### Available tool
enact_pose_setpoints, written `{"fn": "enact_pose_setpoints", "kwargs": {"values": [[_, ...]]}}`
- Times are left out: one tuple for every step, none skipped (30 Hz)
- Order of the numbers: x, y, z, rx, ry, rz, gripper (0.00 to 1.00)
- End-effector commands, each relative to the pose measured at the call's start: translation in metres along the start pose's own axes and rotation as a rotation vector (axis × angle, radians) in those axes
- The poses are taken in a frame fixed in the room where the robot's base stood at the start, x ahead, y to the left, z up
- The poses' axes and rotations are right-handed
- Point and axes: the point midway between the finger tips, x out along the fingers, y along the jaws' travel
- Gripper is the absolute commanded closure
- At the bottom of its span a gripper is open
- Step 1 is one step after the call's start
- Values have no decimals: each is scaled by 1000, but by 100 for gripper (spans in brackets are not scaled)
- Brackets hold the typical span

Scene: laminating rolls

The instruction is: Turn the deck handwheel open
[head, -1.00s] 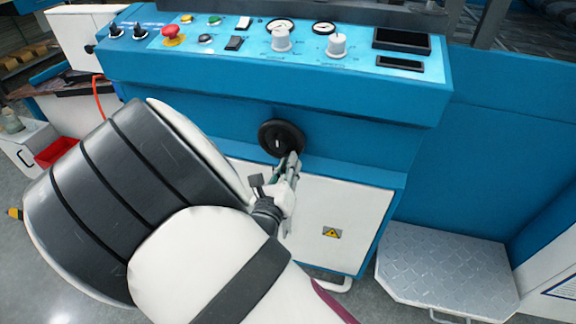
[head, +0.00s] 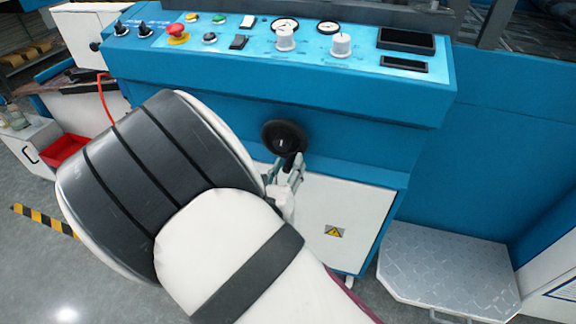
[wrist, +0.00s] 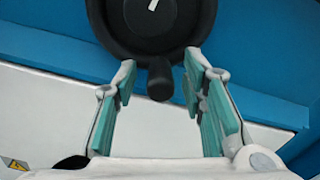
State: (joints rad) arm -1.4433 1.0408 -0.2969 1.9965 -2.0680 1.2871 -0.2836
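The deck handwheel (head: 284,138) is a round black wheel with a short white mark on its hub, on the blue front of the machine below the control panel. In the wrist view the handwheel (wrist: 157,22) fills the top middle, and its black handle knob (wrist: 160,82) sticks out from the lower rim. My gripper (head: 291,163) is just below the wheel in the head view. In the wrist view my gripper (wrist: 160,72) is open, with one teal-padded finger on each side of the knob. Gaps show between the knob and both fingers.
The control panel (head: 300,42) with a red button, white knobs and gauges overhangs above the wheel. A white cabinet door (head: 345,215) with a yellow warning label is below. A grey tread-plate step (head: 450,265) stands at the right. A red bin (head: 66,150) is at the left.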

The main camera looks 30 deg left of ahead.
Motion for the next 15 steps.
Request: {"fn": "enact_pose_setpoints", "kwargs": {"values": [[-5,1,0,0,1,2,62],[-9,1,0,0,0,3,62],[-14,2,0,0,0,3,62],[-19,2,0,0,1,4,62],[-25,1,0,-1,1,4,62],[-33,1,0,0,0,4,62],[-39,2,0,0,0,5,62],[-46,2,0,-1,1,6,62],[-54,1,0,0,0,4,62],[-60,1,0,-1,0,5,62],[-67,2,0,-1,1,5,62],[-74,1,0,-1,1,4,62],[-80,1,0,-1,0,4,62],[-85,1,0,-1,0,4,62],[-92,1,0,-1,1,4,62]]}}
